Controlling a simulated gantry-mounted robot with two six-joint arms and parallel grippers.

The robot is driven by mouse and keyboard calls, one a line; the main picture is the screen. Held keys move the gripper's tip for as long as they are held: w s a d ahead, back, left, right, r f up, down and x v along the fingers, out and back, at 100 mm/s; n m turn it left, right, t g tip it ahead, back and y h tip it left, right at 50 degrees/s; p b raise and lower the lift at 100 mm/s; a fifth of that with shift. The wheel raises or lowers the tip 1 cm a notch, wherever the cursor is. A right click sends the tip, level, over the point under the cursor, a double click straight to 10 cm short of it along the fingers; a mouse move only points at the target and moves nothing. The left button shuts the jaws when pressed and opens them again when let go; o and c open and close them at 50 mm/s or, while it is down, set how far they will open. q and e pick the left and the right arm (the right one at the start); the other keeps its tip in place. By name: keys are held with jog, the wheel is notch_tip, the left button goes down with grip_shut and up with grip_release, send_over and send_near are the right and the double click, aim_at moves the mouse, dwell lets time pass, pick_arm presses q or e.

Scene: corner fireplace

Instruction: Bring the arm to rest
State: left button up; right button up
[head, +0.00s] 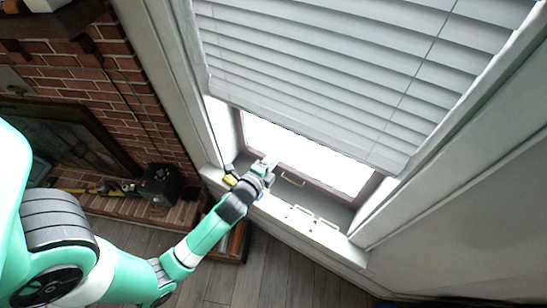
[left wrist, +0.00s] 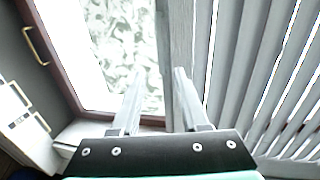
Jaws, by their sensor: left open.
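My left arm (head: 212,232) reaches from the left side to the window. My left gripper (head: 268,163) is by the lower left part of the window, close to the sill (head: 306,222). In the left wrist view my left gripper (left wrist: 155,88) has its two fingers spread apart with nothing between them. The fingers point at the bright window pane (left wrist: 105,45) and the frame beside it. I cannot tell from these views whether the fingertips touch the frame. My right gripper does not show.
White blinds (head: 330,70) hang over the upper window. A brass handle (head: 292,180) sits on the lower window frame. A brick fireplace (head: 75,70) is at the left, with a black box (head: 161,184) on its hearth. Open wooden floor (head: 285,275) lies below the sill.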

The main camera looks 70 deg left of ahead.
pick_arm(q)
jog(key=shift+v, duration=1.15)
jog(key=shift+w, duration=0.1)
jog(key=w+d+r+t+h+p, duration=0.1)
jog(key=w+d+r+t, duration=0.25)
jog(key=r, duration=0.75)
jog(key=w+d+r+t+p, duration=0.1)
jog(key=w+d+r+t, duration=0.3)
jog(key=r, duration=0.8)
jog(key=w+d+r+t+h+p, duration=0.15)
jog(key=w+d+r, duration=0.3)
jog(key=r, duration=0.65)
jog(key=s+d+r+n+t+h, duration=0.2)
jog(key=d+r+n+h, duration=0.1)
jog(key=r, duration=0.5)
jog(key=s+d+r+n+t+h, duration=0.2)
jog(key=s+d+r+n+h, duration=0.1)
jog(key=r, duration=0.5)
jog(key=s+d+r+n+t+h, duration=0.2)
jog(key=d+r, duration=0.3)
jog(key=r, duration=0.3)
jog(key=shift+s+d+r+n+h, duration=0.15)
jog(key=shift+s+n+h, duration=0.2)
jog(key=shift+n+h, duration=0.35)
